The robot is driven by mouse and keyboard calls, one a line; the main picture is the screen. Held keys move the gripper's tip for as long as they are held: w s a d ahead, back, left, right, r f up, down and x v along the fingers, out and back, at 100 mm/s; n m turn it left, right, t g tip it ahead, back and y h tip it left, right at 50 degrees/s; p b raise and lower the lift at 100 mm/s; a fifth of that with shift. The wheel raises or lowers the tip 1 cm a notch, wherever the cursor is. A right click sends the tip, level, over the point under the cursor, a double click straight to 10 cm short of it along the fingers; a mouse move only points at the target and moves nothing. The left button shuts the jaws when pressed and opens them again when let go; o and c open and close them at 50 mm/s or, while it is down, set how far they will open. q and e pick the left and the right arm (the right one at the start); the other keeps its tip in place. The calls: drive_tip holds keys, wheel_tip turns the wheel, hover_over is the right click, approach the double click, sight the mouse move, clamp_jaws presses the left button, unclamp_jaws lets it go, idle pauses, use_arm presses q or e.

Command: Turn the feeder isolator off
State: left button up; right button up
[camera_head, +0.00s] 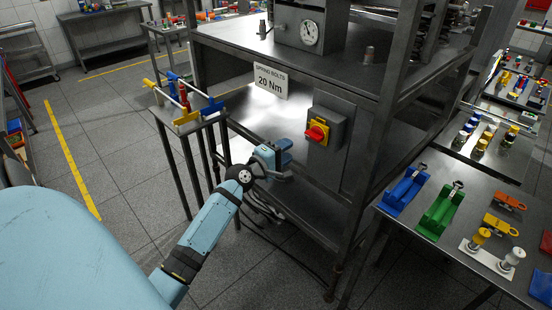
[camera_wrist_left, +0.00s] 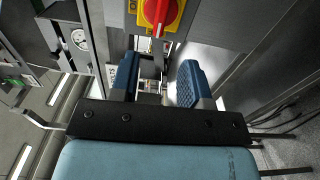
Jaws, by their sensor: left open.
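The feeder isolator is a red rotary knob (camera_head: 317,131) on a yellow plate, on a grey box (camera_head: 336,128) fixed to the front of the steel bench. The red knob also shows at the top edge of the left wrist view (camera_wrist_left: 158,10), where it is partly cut off. My left gripper (camera_head: 280,152) is below and to the left of the knob in the head view, apart from it. In the left wrist view its two blue fingers (camera_wrist_left: 158,68) are spread with nothing held between them. My right gripper is in neither view.
A sign reading "SPRING BOLTS 20 Nm" (camera_head: 270,80) hangs left of the box. A small table (camera_head: 175,113) with coloured tools stands close to my left forearm. A right-hand table (camera_head: 470,205) holds blue and green holders. A bench post rises right of the box.

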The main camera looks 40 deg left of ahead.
use_arm(q)
drive_tip(key=s, duration=0.4)
drive_tip(key=shift+a, duration=0.2)
idle(0.3)
drive_tip(key=s+d+f+m+g+p, duration=0.1)
drive_tip(key=s+d+f+m+g, duration=0.2)
drive_tip(key=s+d+f+m, duration=0.7)
drive_tip(key=s+d+f+m+g+h+p, duration=0.1)
drive_tip(key=s+d+f+m+g, duration=0.3)
drive_tip(key=s+d+f+m, duration=0.5)
drive_tip(key=s+d+m+p, duration=0.1)
drive_tip(key=s+d, duration=0.3)
drive_tip(key=d, duration=0.2)
drive_tip(key=shift+s+d+f+h, duration=0.2)
drive_tip(key=shift+f+h, duration=0.1)
drive_tip(key=shift+f, duration=0.05)
drive_tip(key=shift+a, duration=0.1)
